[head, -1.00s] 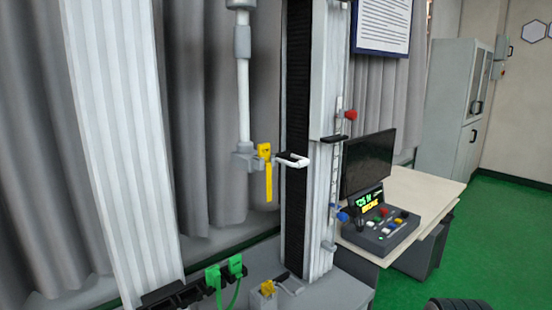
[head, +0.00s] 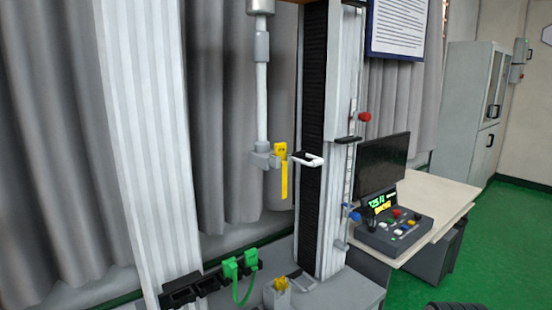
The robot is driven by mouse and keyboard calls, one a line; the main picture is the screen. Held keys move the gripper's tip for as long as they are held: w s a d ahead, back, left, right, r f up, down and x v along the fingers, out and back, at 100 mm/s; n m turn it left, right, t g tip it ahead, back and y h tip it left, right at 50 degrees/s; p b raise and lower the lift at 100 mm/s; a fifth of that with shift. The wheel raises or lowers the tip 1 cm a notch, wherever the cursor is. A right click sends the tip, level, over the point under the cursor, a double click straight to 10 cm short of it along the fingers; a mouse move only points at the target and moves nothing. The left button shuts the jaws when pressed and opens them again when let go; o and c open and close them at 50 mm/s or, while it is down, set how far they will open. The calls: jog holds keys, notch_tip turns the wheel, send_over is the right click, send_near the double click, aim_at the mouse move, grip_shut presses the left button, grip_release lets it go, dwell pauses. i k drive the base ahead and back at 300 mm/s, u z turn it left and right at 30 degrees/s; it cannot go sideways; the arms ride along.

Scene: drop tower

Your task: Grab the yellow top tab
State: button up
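The yellow top tab (head: 281,150) sits at the lower end of the hanging grey rod (head: 262,100), beside a small grey clamp block (head: 262,158). A yellow strip (head: 284,180) hangs straight down below the tab. A white and black bracket (head: 307,160) sticks out from the column just right of the tab. Lower down, another yellow piece (head: 281,284) stands on the base, below the strip and apart from it. My gripper is not in view.
Two tall pale columns (head: 150,130) frame the tower. Green clips (head: 240,263) with a green cable sit on a black rail at lower left. A control box (head: 395,230) and monitor (head: 383,163) stand on the desk at right. Green floor (head: 500,240) is open at far right.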

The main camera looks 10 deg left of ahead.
aim_at(279, 150)
jog(key=u, duration=0.5)
jog(key=k, duration=1.25)
jog(key=z, duration=0.05)
jog(key=i, duration=0.55)
jog(key=z, duration=0.85)
jog(key=i, duration=0.65)
jog(key=u, duration=0.45)
jog(key=i, duration=0.8)
jog(key=u, duration=0.8)
